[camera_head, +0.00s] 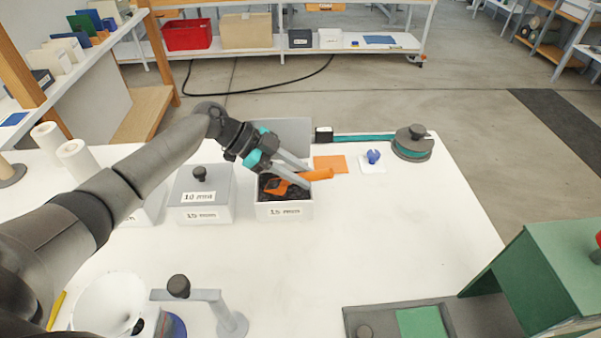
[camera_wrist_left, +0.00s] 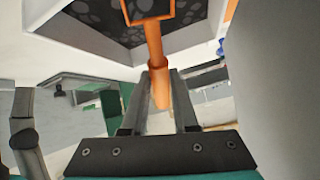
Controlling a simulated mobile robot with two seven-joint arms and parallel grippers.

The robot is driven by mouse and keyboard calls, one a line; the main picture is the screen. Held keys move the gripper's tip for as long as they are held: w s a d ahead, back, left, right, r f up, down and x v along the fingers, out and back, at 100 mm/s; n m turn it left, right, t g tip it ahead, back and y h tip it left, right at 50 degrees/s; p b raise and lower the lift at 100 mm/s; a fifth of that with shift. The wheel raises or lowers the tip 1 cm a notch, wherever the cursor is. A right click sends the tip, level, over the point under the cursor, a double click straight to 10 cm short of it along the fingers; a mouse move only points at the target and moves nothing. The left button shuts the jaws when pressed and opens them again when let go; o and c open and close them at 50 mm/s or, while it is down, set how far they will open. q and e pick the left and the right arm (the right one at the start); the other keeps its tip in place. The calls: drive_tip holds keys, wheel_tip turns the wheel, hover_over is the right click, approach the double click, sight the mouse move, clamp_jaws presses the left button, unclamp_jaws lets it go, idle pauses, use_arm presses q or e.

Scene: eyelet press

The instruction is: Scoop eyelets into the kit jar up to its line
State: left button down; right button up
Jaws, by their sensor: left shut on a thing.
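My left gripper (camera_head: 300,172) is shut on the handle of an orange scoop (camera_head: 317,174). The scoop also shows between the fingers (camera_wrist_left: 158,100) in the left wrist view, where its orange-rimmed head (camera_wrist_left: 148,20) lies over dark eyelets (camera_wrist_left: 100,12). In the head view the scoop head is inside or just over the open white bin (camera_head: 285,212), among dark eyelets. I cannot tell how much the scoop holds. A white funnel (camera_head: 105,300) stands at the lower left; the kit jar is not clearly visible. My right gripper is out of view.
A closed grey-lidded bin (camera_head: 202,188) stands left of the open bin. A grey stand (camera_head: 228,318) with an arm is near the funnel. An orange card (camera_head: 330,163) and a round dark holder (camera_head: 411,145) are at the back right. A green press (camera_head: 550,275) is right; the table middle is clear.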

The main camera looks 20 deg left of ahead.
use_arm(q)
wheel_tip(320, 180, up, 7)
drive_tip(key=p, duration=0.6)
drive_tip(key=shift+r, duration=0.2)
drive_tip(key=y+p, duration=0.1)
drive_tip(key=p, duration=0.1)
drive_tip(key=d+r+p, duration=0.1)
drive_tip(key=p, duration=0.1)
drive_tip(key=y+p, duration=0.1)
drive_tip(key=p, duration=0.2)
drive_tip(key=shift+w+d+r+y, duration=0.1)
drive_tip(key=shift+d+r+y, duration=0.1)
drive_tip(key=shift+r+y, duration=0.15)
drive_tip(key=shift+d+r+g+y+p, duration=0.15)
drive_tip(key=shift+d+g+y+p, duration=0.15)
drive_tip(key=shift+y+p, duration=0.45)
